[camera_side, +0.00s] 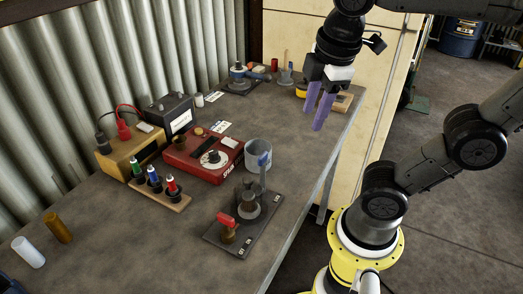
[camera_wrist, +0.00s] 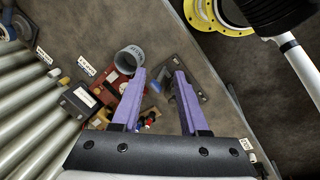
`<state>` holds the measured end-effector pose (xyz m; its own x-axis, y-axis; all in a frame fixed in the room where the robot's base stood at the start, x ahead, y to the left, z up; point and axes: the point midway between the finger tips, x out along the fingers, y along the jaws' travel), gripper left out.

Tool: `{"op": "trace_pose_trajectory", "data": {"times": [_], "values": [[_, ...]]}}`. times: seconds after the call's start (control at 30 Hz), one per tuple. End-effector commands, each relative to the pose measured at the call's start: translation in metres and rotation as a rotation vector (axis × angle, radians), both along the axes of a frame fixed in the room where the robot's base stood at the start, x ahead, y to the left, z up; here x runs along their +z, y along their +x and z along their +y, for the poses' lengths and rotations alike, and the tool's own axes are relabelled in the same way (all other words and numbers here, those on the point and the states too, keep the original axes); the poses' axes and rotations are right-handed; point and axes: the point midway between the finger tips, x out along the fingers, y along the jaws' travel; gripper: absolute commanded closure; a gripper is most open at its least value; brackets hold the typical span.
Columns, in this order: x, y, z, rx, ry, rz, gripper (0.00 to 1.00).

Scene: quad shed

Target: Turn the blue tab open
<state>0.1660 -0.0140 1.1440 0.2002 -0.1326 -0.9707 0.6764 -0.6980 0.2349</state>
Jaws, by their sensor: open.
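A dark plate (camera_side: 222,240) near the bench's right edge carries a fitting with a blue tab (camera_side: 263,161) standing upright and a fitting with a red tab (camera_side: 226,220). In the wrist view a blue part (camera_wrist: 158,87), apparently this tab, shows between the fingers, partly hidden by the left one. Another blue-handled fitting (camera_side: 254,75) sits on a plate at the far end; which one the task names is not certain. My gripper (camera_side: 315,112) has purple fingers, open and empty, pointing down above the bench's right edge, well clear of both. It also shows in the wrist view (camera_wrist: 160,74).
A grey mug (camera_side: 258,150) stands close behind the blue tab. A red device (camera_side: 195,165), a wooden block with several coloured-top items (camera_side: 172,197), a yellow box (camera_side: 130,158) and a black box (camera_side: 172,118) stand left of it. The front of the bench (camera_side: 130,235) has bare room.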

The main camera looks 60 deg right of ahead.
Motion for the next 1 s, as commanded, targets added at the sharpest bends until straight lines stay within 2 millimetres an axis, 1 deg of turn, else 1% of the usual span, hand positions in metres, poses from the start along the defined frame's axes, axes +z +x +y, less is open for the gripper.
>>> {"op": "trace_pose_trajectory", "data": {"times": [0.03,0.1,0.17,0.27,0.3,0.4,0.5,0.53,0.63,0.77,0.87,1.0], "values": [[0.009,0.010,0.004,0.102,-0.043,0.056,0.56],[0.020,0.024,0.010,0.245,-0.106,0.137,0.56],[0.029,0.037,0.019,0.364,-0.159,0.205,0.56],[0.038,0.059,0.038,0.528,-0.234,0.300,0.56],[0.039,0.067,0.048,0.577,-0.257,0.326,0.56],[0.036,0.083,0.072,0.652,-0.297,0.363,0.56],[0.028,0.090,0.091,0.705,-0.316,0.386,0.56],[0.025,0.091,0.094,0.716,-0.320,0.394,0.56],[0.021,0.089,0.099,0.733,-0.326,0.400,0.56],[0.011,0.089,0.094,0.733,-0.325,0.400,0.56],[-0.003,0.088,0.087,0.731,-0.325,0.401,0.56],[-0.029,0.088,0.076,0.730,-0.325,0.402,0.56]]}}
